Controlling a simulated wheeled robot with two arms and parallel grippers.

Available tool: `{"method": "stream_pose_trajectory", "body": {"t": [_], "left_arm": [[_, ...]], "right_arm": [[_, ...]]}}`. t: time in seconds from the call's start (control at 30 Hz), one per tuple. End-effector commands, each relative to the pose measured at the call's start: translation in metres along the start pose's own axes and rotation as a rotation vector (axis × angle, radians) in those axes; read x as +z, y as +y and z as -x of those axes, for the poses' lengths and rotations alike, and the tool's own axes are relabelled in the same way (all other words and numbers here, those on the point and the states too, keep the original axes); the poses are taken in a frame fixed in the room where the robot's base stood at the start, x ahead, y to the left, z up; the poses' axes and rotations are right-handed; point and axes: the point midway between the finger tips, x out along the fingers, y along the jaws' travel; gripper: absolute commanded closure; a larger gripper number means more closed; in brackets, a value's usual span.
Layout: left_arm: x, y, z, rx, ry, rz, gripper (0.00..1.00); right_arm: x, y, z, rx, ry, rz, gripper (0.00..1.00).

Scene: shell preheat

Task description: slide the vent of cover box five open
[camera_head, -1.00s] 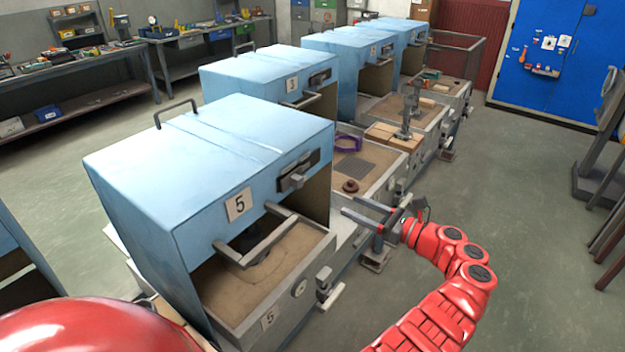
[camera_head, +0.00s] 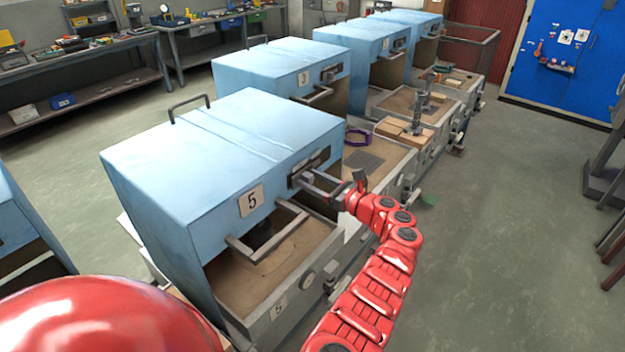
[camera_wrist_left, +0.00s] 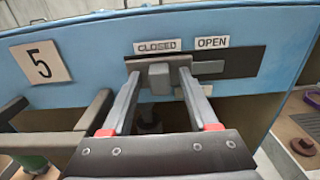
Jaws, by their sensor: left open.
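Cover box five (camera_head: 190,170) is light blue, with a "5" plate (camera_head: 251,201) on its front; the plate also shows in the wrist view (camera_wrist_left: 41,62). Its vent is a dark slide plate with a grey square knob (camera_wrist_left: 159,76). The knob sits under the "CLOSED" label (camera_wrist_left: 155,47), left of the "OPEN" label (camera_wrist_left: 212,42). My left gripper (camera_head: 308,180) is at the vent on the box's front. In the wrist view its open fingers (camera_wrist_left: 159,84) stand on either side of the knob; I cannot tell if they touch it. My right gripper is not in view.
A grey handle bar (camera_head: 268,230) sticks out from the box front, left of the gripper. Box three (camera_head: 275,68) and more blue boxes stand in a row behind.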

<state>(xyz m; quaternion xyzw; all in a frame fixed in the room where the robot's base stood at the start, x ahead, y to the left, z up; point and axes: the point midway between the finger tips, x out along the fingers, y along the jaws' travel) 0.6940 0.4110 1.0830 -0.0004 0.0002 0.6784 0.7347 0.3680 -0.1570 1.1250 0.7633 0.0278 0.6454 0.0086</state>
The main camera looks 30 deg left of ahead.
Motion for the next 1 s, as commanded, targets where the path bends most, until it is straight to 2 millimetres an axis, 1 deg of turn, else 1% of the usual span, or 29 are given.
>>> {"method": "stream_pose_trajectory", "body": {"t": [0.2, 0.27, 0.3, 0.37, 0.5, 0.53, 0.57, 1.0], "left_arm": [[0.0000, 0.0002, -0.0005, 0.001, 0.000, 0.000, 0.40], [0.0000, 0.0001, -0.0004, 0.001, 0.000, 0.000, 0.49], [0.0001, 0.0002, -0.0004, 0.001, 0.000, 0.000, 0.56], [0.0000, 0.0002, -0.0004, 0.001, 0.000, 0.000, 0.67], [0.0001, 0.0003, -0.0004, 0.001, 0.000, 0.000, 0.92], [0.0001, 0.0003, -0.0004, 0.001, 0.000, 0.000, 0.98], [0.0000, 0.0003, -0.0004, 0.001, 0.000, -0.001, 1.00], [0.0001, 0.0003, -0.0004, 0.001, 0.000, 0.000, 1.00]], "right_arm": [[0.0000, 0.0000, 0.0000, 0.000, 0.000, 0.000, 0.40], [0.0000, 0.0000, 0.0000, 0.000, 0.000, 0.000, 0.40], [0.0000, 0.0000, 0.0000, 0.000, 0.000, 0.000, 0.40], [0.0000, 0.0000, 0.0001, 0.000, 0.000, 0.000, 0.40], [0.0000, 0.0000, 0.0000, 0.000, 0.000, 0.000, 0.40], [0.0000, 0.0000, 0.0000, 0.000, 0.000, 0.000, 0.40], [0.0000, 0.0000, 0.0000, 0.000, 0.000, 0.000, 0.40], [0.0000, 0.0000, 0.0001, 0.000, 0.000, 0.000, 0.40]]}}
